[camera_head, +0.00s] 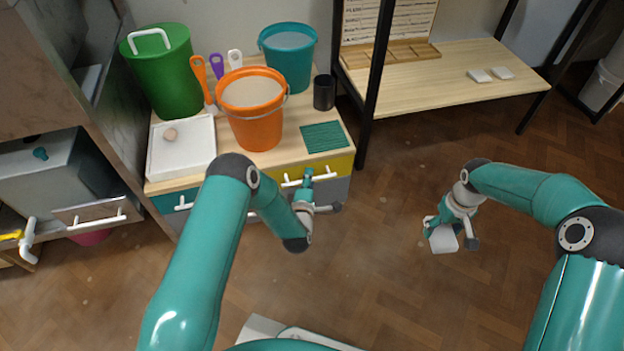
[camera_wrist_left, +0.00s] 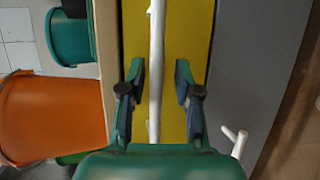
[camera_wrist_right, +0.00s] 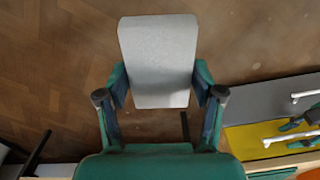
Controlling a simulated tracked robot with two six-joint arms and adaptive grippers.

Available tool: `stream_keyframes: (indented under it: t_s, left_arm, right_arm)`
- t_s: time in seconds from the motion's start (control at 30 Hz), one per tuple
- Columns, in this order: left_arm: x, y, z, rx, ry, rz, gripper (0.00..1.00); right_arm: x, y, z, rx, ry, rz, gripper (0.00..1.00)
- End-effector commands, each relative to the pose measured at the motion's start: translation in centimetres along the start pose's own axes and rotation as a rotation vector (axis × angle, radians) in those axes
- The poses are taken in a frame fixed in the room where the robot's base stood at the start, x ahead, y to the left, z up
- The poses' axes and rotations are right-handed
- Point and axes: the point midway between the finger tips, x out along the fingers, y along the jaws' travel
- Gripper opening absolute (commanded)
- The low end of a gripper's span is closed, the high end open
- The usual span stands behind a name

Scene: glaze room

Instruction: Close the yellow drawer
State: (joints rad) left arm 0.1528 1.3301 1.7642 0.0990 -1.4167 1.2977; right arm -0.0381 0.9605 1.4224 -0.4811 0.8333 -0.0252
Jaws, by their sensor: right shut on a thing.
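The yellow drawer (camera_head: 338,166) is in the front of the wooden-topped cabinet, under the tabletop edge. Its yellow front (camera_wrist_left: 188,35) fills the middle of the left wrist view, with a long white bar handle (camera_wrist_left: 155,45). My left gripper (camera_head: 307,178) is at this front; its fingers are apart, one on each side of the handle, and I cannot tell if they touch it. The front looks nearly flush with the cabinet; any gap is hard to judge. My right gripper (camera_head: 442,228) is shut on a pale grey-white block (camera_wrist_right: 158,60), held above the floor, away from the cabinet.
On the cabinet stand an orange bucket (camera_head: 252,120), a teal bucket (camera_head: 288,65), a green bin (camera_head: 162,75), a dark cup (camera_head: 324,92) and a white tray (camera_head: 160,158). A grey drawer (camera_wrist_left: 250,60) lies below the yellow one. The floor between my arms is clear.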

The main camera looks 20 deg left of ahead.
Motion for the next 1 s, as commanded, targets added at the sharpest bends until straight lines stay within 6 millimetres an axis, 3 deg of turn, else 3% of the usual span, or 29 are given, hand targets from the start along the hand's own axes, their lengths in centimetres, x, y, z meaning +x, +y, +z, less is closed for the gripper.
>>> stream_keyframes:
  t_s: [0.3,0.47,1.0]
  left_arm:
    - [-0.1,0.1,0.4,0.001,-0.006,0.002,0.37]
    - [-1.1,0.1,0.4,0.001,-0.007,0.001,0.37]
    - [-10.5,-0.1,0.4,0.002,-0.008,-0.001,0.37]
  right_arm:
    - [-0.1,0.2,0.1,0.004,0.000,0.000,0.37]
    - [-0.1,0.2,0.1,0.004,0.001,0.000,0.37]
    - [-0.1,0.2,0.2,0.005,0.000,0.000,0.37]
